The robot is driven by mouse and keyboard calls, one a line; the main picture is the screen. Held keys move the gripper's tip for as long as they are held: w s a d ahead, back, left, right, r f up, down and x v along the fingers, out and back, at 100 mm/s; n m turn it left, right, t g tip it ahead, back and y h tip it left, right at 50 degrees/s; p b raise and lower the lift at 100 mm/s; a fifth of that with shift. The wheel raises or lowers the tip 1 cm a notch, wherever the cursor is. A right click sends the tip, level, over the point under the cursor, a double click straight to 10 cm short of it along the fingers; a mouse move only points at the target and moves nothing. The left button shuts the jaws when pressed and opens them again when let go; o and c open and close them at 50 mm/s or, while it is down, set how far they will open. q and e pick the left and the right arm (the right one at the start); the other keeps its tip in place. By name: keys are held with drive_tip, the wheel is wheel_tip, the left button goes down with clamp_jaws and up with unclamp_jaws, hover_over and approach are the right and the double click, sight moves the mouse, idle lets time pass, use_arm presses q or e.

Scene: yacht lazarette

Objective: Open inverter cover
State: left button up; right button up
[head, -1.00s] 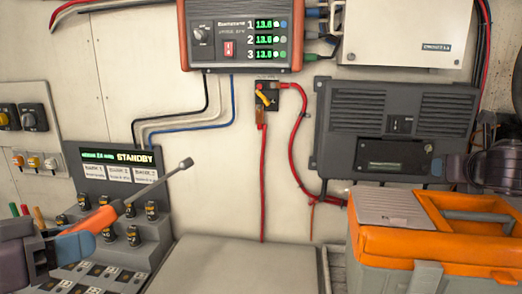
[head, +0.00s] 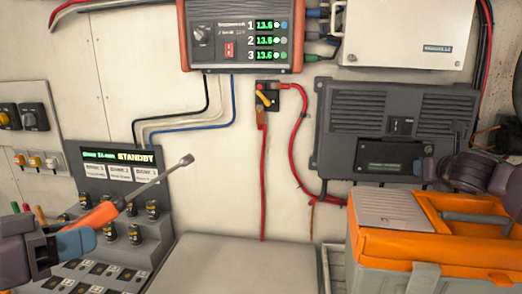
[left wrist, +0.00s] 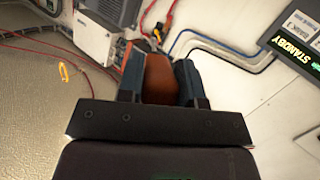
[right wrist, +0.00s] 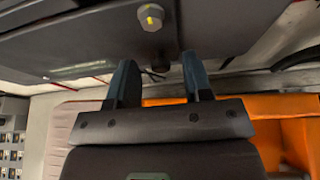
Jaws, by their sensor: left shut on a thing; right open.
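The dark grey vented box (head: 355,125), apparently the inverter, hangs on the wall at right in the head view. A small dark panel (head: 382,158) sits at its lower front. My right gripper (head: 428,170) is at the box's lower right, beside that panel. In the right wrist view its two fingers (right wrist: 158,85) are apart and empty, below a hex bolt with a yellow mark (right wrist: 150,17) on a dark surface. My left gripper (head: 82,241) is shut on an orange-handled tool (head: 108,212) with a long metal shaft. The handle also shows in the left wrist view (left wrist: 160,80).
An orange toolbox (head: 400,243) stands below the grey box, close under my right arm. A red cable (head: 294,150) runs left of the box. The standby console (head: 125,155) is at left. A bare grey surface (head: 235,265) lies in the middle.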

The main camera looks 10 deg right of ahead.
drive_tip(key=shift+c, duration=0.2)
clamp_jaws()
